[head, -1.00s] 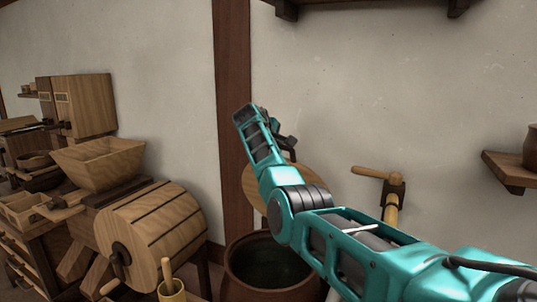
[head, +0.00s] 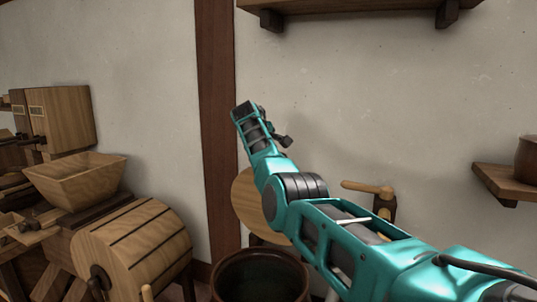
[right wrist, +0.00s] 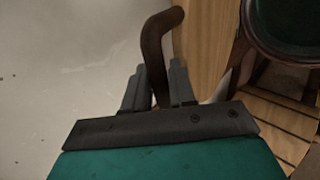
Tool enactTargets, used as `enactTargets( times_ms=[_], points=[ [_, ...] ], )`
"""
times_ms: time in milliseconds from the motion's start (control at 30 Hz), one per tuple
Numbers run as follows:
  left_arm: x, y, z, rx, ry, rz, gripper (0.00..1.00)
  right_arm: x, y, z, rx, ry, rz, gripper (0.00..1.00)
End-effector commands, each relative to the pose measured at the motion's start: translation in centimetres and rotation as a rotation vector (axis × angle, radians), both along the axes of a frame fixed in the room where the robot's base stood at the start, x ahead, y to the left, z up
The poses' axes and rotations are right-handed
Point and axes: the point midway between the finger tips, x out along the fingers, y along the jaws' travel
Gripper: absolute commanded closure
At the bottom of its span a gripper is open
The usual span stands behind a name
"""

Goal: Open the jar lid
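The jar (head: 258,275) is a large dark pot with an open mouth, low in the middle of the head view. Its rim also shows at the top right of the right wrist view (right wrist: 250,40). The round wooden lid (head: 244,203) stands steeply raised behind the mouth, partly hidden by my right arm. In the right wrist view my right gripper (right wrist: 159,76) has its two fingers closed around a dark curved handle (right wrist: 156,45). The handle stands beside the lid's wooden surface (right wrist: 205,38). My left gripper is in neither view.
A slatted wooden drum (head: 140,245) and a wooden hopper (head: 75,180) stand left of the jar. A wooden post (head: 216,130) runs up the wall behind. A wooden-handled tool (head: 367,187) is right of the lid. Shelves (head: 505,182) project from the wall at right and above.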

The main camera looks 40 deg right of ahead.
Motion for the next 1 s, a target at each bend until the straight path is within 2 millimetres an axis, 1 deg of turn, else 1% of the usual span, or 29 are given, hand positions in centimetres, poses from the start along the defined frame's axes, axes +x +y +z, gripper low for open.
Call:
enactTargets(
  times_ms=[33,133,167,433,567,767,1000],
  points=[
    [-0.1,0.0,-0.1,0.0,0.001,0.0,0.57,0.0,0.1,-0.3,0.004,0.005,0.0,0.71],
    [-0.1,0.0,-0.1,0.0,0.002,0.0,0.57,0.0,0.1,-0.3,0.003,0.004,0.0,0.61],
    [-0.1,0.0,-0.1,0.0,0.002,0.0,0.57,0.0,0.1,-0.3,0.002,0.005,0.001,0.6],
    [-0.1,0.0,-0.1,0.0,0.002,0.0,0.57,0.0,0.1,-0.3,0.002,0.006,0.001,0.6],
    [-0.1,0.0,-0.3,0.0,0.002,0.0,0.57,-0.1,0.4,0.0,0.0,0.005,0.001,0.6],
    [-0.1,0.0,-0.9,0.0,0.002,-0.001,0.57,-0.7,1.9,1.5,-0.001,0.0,0.002,0.6],
    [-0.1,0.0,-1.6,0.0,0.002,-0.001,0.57,-2.1,5.2,5.1,-0.004,-0.004,0.003,0.6]
  ],
)
